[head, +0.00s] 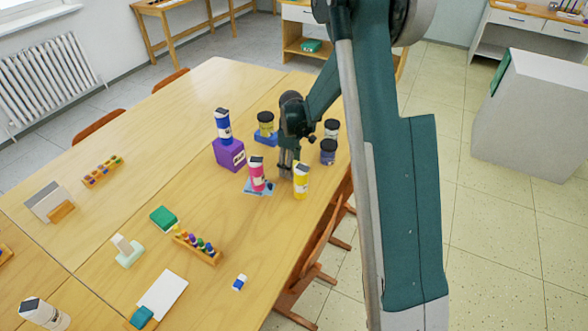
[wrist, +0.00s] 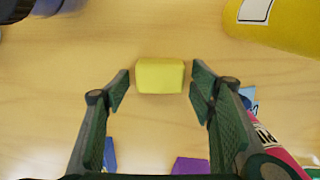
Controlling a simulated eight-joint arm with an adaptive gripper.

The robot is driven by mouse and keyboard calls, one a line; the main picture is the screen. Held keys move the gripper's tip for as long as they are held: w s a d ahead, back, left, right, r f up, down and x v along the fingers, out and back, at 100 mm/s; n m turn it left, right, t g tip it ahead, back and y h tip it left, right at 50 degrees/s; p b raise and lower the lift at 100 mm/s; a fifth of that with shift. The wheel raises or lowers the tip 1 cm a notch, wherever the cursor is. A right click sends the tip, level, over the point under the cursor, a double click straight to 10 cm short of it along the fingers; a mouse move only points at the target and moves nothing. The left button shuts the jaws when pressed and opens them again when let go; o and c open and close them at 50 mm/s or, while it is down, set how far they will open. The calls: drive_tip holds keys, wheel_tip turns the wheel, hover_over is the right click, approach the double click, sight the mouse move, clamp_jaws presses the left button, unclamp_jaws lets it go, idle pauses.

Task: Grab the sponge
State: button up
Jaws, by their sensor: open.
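The sponge (wrist: 160,76) is a small yellow block with rounded edges lying on the wooden table, seen in the wrist view. My gripper (wrist: 160,85) is open above it, with one finger on each side. A gap shows between each fingertip and the sponge. In the head view my gripper (head: 286,172) points down among the bottles near the table's right edge. I cannot make out the sponge in the head view; my arm and gripper likely hide it.
A pink bottle (head: 257,174) and a yellow bottle (head: 301,180) stand close on either side of my gripper. A purple box (head: 229,154) bears a blue bottle (head: 223,125). Dark-lidded jars (head: 328,152) stand behind to the right.

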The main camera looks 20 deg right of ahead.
drive_tip(key=c, duration=0.8)
drive_tip(key=shift+r, duration=0.1)
drive_tip(key=shift+r+p, duration=1.1)
drive_tip(key=shift+r, duration=3.85)
